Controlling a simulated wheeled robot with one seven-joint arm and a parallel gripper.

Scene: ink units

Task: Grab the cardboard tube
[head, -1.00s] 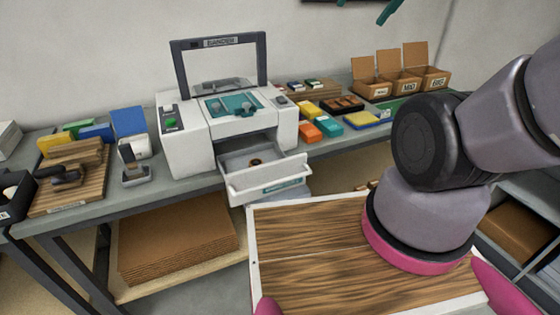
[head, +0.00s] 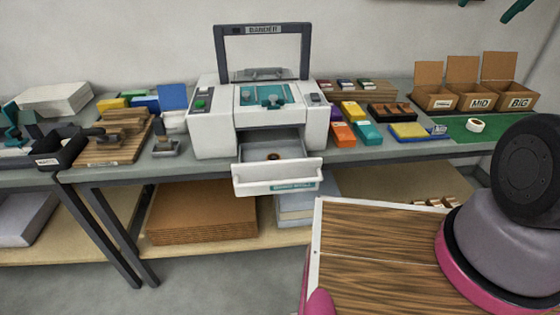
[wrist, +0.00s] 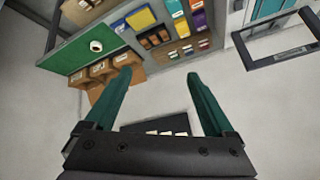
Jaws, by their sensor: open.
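I cannot make out a cardboard tube for certain. A small brown round thing (head: 273,156) with a dark centre lies in the open drawer (head: 277,174) of the white banding machine (head: 210,125); it is too small to tell if it is the tube. My gripper (wrist: 160,76) is open and empty in the wrist view, its two teal fingers wide apart. It is up in the air, away from the drawer. Only a bit of a teal finger shows at the top right of the head view.
A white roll (head: 475,125) lies on a green mat (head: 452,128) near open cardboard boxes (head: 434,98). Coloured blocks (head: 343,134) stand right of the machine. A wooden block with tools (head: 112,148) is at left.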

